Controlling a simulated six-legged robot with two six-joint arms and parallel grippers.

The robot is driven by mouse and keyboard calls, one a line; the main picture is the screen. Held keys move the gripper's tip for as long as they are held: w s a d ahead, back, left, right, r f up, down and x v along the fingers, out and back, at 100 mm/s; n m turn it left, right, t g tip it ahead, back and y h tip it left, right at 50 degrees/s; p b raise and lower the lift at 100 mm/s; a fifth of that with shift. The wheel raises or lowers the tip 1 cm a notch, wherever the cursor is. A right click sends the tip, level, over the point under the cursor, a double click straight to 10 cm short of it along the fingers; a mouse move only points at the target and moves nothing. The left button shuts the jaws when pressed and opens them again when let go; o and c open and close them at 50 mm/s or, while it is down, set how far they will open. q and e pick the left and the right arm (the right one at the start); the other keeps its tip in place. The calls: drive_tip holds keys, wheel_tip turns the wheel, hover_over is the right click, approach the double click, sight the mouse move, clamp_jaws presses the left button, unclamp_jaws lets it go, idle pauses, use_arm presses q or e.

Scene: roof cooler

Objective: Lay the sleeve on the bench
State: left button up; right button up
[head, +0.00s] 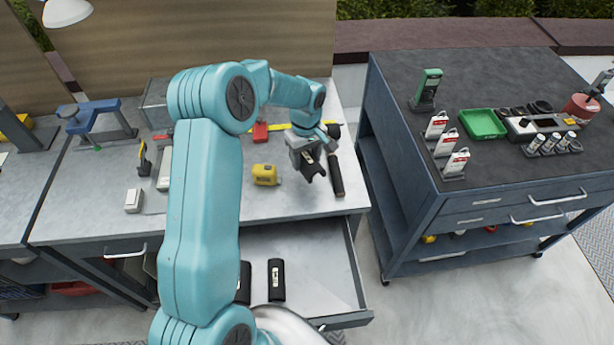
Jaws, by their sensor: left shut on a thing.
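My left gripper (306,155) is over the right part of the grey bench (215,205), shut on a small black sleeve (313,171). The sleeve is partly hidden by the jaws. It seems to be just above the bench top; I cannot tell whether it touches. A similar black sleeve (276,278) with a pale label lies in the open drawer (318,262) below the bench, and another dark item beside it is mostly hidden by my arm. My right gripper is not in view.
A yellow tape measure (265,174) lies left of the gripper. A black-handled hammer (336,172) lies close on its right. A blue vise (95,120) and a small white box (133,200) are farther left. A dark tool cart (470,85) stands right. The bench's front strip is clear.

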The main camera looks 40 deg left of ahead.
sight(305, 171)
use_arm(q)
drive_tip(key=shift+s+a+f, duration=0.15)
drive_tip(key=shift+s+f, duration=0.15)
drive_tip(key=shift+f, duration=0.5)
drive_tip(key=f, duration=0.1)
drive_tip(key=f+b, duration=0.1)
drive_tip(key=f, duration=0.1)
drive_tip(key=f+b, duration=0.1)
drive_tip(key=shift+w+f, duration=0.2)
drive_tip(key=shift+w, duration=0.1)
drive_tip(key=shift+s+r, duration=0.2)
drive_tip(key=shift+f+b, duration=0.25)
drive_tip(key=shift+b, duration=0.15)
drive_tip(key=o, duration=1)
drive_tip(key=shift+w, duration=0.15)
drive_tip(key=shift+o, duration=0.2)
drive_tip(key=shift+r, duration=0.1)
